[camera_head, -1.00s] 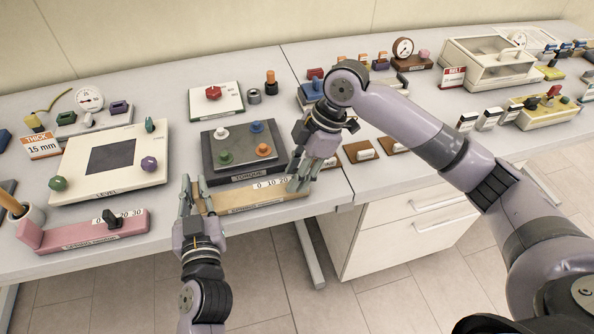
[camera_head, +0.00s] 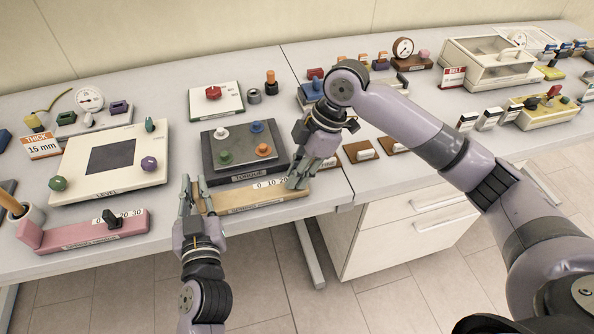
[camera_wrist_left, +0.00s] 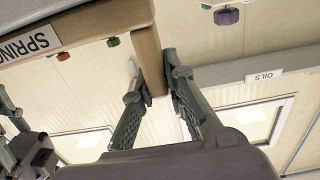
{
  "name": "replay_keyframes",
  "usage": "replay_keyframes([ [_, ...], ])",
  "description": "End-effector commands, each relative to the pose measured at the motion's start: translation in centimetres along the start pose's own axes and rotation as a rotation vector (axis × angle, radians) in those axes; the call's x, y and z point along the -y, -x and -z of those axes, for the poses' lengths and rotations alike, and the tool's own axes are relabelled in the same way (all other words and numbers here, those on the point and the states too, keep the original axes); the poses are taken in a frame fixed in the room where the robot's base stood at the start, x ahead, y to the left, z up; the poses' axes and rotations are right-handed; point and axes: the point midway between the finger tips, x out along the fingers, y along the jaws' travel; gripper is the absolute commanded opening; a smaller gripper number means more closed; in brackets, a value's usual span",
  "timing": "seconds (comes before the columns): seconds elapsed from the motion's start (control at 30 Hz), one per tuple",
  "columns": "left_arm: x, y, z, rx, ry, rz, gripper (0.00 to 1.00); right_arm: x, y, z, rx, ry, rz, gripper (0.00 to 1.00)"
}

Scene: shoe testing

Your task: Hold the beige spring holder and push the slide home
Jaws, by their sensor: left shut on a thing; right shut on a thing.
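The beige spring holder (camera_head: 273,202) lies along the front edge of the bench, with a scale reading 0 10 20. My left gripper (camera_head: 193,188) is shut on its left end. In the left wrist view the beige end (camera_wrist_left: 149,50) shows between the fingers of the left gripper (camera_wrist_left: 156,82). My right gripper (camera_head: 297,182) is shut at the right part of the holder, over the scale's right side. The slide is hidden by the right fingers, so its exact position cannot be told.
A dark torque block (camera_head: 222,166) with coloured knobs stands right behind the holder. A pink spring unit (camera_head: 90,234) lies at the left, near a white level plate (camera_head: 90,184). Brown blocks (camera_head: 358,152) stand to the right of my right gripper.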

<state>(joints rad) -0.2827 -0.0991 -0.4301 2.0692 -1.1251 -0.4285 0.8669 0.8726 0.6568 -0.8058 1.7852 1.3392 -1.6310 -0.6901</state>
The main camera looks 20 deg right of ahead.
Motion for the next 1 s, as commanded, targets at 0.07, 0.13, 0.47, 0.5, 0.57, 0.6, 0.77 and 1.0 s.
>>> replay_keyframes([
  [0.07, 0.0, 0.0, 0.0, 0.0, 0.001, 0.0, 0.0, 0.0, -0.2, 0.6, -0.002, 0.003, 0.001, 0.0],
  [0.13, 0.0, 0.0, 0.0, 0.0, 0.002, -0.001, 0.0, 0.0, -0.7, 1.7, -0.003, 0.006, 0.001, 0.0],
  [0.47, -0.1, 0.0, 0.0, -0.001, 0.003, -0.003, 0.0, 0.0, -3.1, 7.6, -0.004, 0.004, 0.001, 0.0],
  [0.5, -0.1, 0.0, 0.0, -0.001, 0.003, -0.003, 0.0, 0.1, -3.2, 7.8, -0.003, 0.003, 0.001, 0.0],
  [0.57, -0.1, 0.0, 0.0, -0.001, 0.003, -0.003, 0.0, 0.1, -3.2, 8.0, -0.003, 0.003, 0.001, 0.0],
  [0.6, -0.2, 0.0, 0.0, -0.001, 0.003, -0.004, 0.0, 0.1, -3.3, 8.0, -0.003, 0.003, 0.001, 0.0],
  [0.77, -0.3, 0.0, 0.0, -0.001, 0.004, -0.007, 0.0, 0.1, -3.3, 8.0, -0.004, 0.004, 0.002, 0.0],
  [1.0, -0.2, 0.0, 0.0, -0.001, 0.003, -0.005, 0.0, 0.1, -3.2, 7.9, -0.003, 0.003, 0.001, 0.31],
])
